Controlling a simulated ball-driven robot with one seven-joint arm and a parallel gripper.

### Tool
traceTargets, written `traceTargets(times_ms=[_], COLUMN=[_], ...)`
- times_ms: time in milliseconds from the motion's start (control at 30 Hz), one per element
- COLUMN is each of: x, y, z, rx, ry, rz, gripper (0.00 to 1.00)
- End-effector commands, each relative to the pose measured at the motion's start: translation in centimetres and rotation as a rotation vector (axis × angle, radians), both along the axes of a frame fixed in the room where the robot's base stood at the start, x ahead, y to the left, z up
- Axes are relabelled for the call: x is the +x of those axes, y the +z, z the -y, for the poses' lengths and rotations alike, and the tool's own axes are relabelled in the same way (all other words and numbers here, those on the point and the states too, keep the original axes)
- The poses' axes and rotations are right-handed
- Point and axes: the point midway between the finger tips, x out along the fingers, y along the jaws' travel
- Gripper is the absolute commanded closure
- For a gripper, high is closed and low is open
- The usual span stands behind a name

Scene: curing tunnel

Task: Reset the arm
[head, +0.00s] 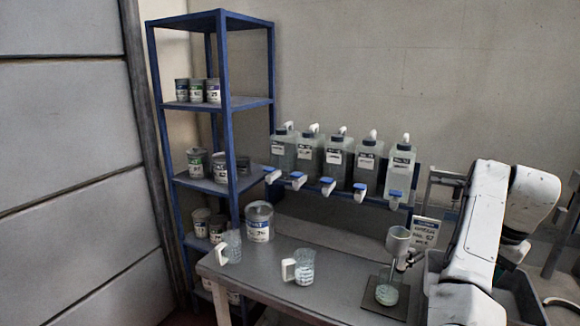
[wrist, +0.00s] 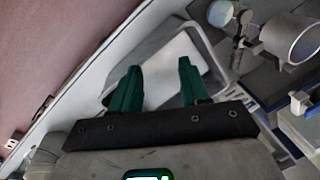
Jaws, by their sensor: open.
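My gripper (wrist: 158,70) shows in the wrist view with its two green fingers apart and nothing between them. It is above a pale tub (wrist: 207,62), whose inside looks empty where I can see it. In the head view my white arm is bent at the right edge, and the gripper itself is hidden or out of frame. The tub's grey rim (head: 520,287) shows partly behind my arm.
Several dispenser bottles (head: 340,155) line the wall. A blue shelf (head: 228,100) with cans stands left.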

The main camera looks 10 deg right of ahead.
Motion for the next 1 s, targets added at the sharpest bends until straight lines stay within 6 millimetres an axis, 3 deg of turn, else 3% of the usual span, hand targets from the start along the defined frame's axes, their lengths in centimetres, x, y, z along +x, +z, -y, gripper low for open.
traceTargets(times_ms=[267,467,767,1000], x=[-2.1,-4.5,-11.2,-17.4], y=[-3.5,-7.3,-14.9,-20.0], z=[0.4,0.5,-1.2,-4.8], rx=[-0.06,-0.129,-0.266,-0.327], ry=[0.025,0.072,0.258,0.469], rz=[-0.02,-0.041,-0.08,-0.098], gripper=[0.55,0.55,0.55,0.55])
